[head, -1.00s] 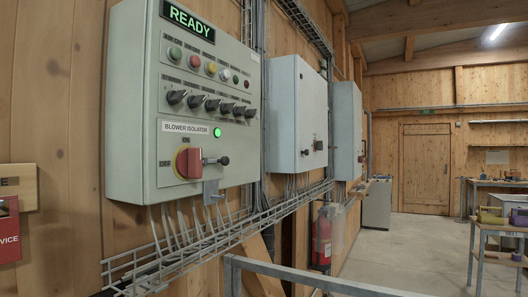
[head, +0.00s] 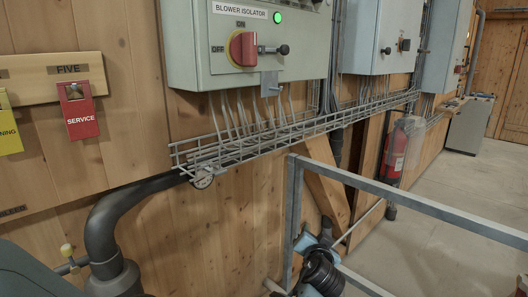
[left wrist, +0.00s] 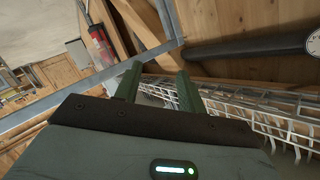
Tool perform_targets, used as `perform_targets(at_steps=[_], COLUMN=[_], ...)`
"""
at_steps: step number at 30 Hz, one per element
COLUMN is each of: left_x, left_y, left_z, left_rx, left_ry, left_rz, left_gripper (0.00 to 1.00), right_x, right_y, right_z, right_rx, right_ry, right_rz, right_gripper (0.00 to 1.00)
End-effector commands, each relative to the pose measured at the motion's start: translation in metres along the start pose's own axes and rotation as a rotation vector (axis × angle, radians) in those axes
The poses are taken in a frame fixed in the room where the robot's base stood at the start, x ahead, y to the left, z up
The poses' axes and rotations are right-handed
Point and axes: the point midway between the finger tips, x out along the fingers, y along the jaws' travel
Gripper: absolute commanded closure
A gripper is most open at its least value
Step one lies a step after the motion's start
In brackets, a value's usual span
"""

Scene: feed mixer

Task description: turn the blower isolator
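The blower isolator (head: 243,49) is a red rotary handle on a yellow plate, low on a grey control cabinet (head: 190,60). OFF is marked at its left and ON above it; its grip looks roughly upright. A lit green lamp (head: 277,17) is above right. The isolator is not visible there.
A wire cable tray (head: 290,131) runs under the cabinets. A grey metal railing (head: 400,203) stands in front at the right. A fire extinguisher (head: 398,150) is behind the railing.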

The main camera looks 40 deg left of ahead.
Motion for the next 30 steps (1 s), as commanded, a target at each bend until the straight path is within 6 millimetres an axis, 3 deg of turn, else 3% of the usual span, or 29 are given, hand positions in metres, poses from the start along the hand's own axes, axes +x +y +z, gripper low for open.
perform_targets(at_steps=[1, 8, 14, 18, 24, 30], left_x=[0.005, -0.002, -0.037, -0.077, -0.144, -0.186], left_y=[-0.016, -0.097, -0.175, -0.230, -0.297, -0.331], left_z=[-0.030, -0.140, -0.224, -0.274, -0.321, -0.339], left_rx=[-0.021, -0.125, -0.259, -0.374, -0.544, -0.644], left_ry=[0.007, 0.010, 0.003, -0.004, -0.020, -0.030], left_rz=[-0.054, -0.301, -0.509, -0.647, -0.812, -0.898], left_gripper=[0.60, 0.60, 0.60, 0.60, 0.60, 0.60], right_x=[0.000, 0.001, 0.001, 0.001, 0.002, 0.002], right_y=[0.000, -0.001, -0.002, -0.003, -0.004, -0.005], right_z=[0.003, 0.010, 0.016, 0.019, 0.023, 0.025], right_rx=[0.001, 0.003, 0.005, 0.007, 0.010, 0.015], right_ry=[-0.005, -0.019, -0.030, -0.037, -0.044, -0.046], right_rz=[-0.001, -0.002, -0.004, -0.005, -0.006, -0.007], right_gripper=[1.00, 1.00, 1.00, 1.00, 1.00, 1.00])
